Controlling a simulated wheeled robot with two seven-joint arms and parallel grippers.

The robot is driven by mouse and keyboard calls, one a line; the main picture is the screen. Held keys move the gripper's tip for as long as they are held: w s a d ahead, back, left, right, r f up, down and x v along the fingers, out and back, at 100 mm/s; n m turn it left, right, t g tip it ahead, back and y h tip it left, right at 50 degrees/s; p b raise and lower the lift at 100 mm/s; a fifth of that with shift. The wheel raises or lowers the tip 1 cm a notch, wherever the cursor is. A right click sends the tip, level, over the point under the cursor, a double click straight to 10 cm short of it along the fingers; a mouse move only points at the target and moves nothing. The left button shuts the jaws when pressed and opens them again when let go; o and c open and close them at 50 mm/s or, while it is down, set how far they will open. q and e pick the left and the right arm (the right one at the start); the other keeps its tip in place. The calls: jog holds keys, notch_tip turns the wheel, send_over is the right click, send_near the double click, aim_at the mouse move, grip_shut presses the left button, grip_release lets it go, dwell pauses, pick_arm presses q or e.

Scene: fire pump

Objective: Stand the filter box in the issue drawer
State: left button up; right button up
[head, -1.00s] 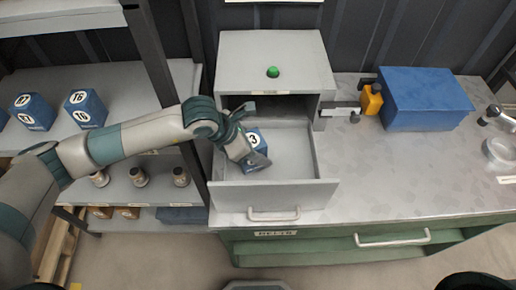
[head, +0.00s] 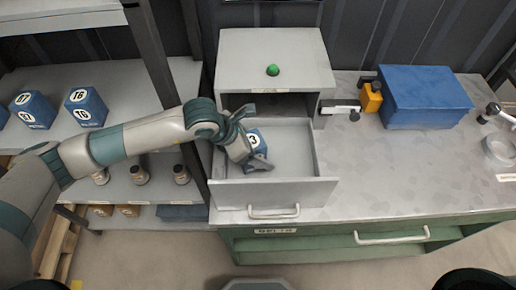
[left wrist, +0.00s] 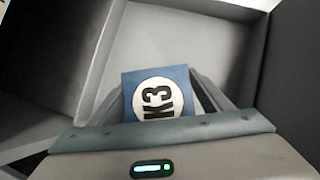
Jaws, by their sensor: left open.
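The filter box is a blue block (head: 262,140) with a white round label, in the left part of the open grey drawer (head: 292,150). In the left wrist view the box (left wrist: 180,75) shows "K3" on its label and sits between my fingers. It looks upright, but its base is hidden, so I cannot tell whether it rests on the drawer floor. My left gripper (head: 255,138) is open around the box, reaching in over the drawer's left side. In the left wrist view a gap shows between the box and the right finger. My right gripper is not in view.
The drawer's grey cabinet (head: 270,55) has a green dome (head: 272,71) on top. A blue case (head: 425,97) and a yellow object (head: 371,98) stand to the right on the counter. Shelves at left hold blue boxes (head: 86,107). The drawer's right side is empty.

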pick_arm(q)
jog(key=shift+s+a+r+b, duration=0.1)
jog(key=shift+a+r+b, duration=0.25)
jog(key=shift+r, duration=0.2)
jog(key=b+v, duration=0.3)
jog(key=v, duration=0.7)
jog(key=shift+s+r, duration=0.2)
jog(key=shift+r, duration=0.15)
jog(key=shift+a, duration=0.1)
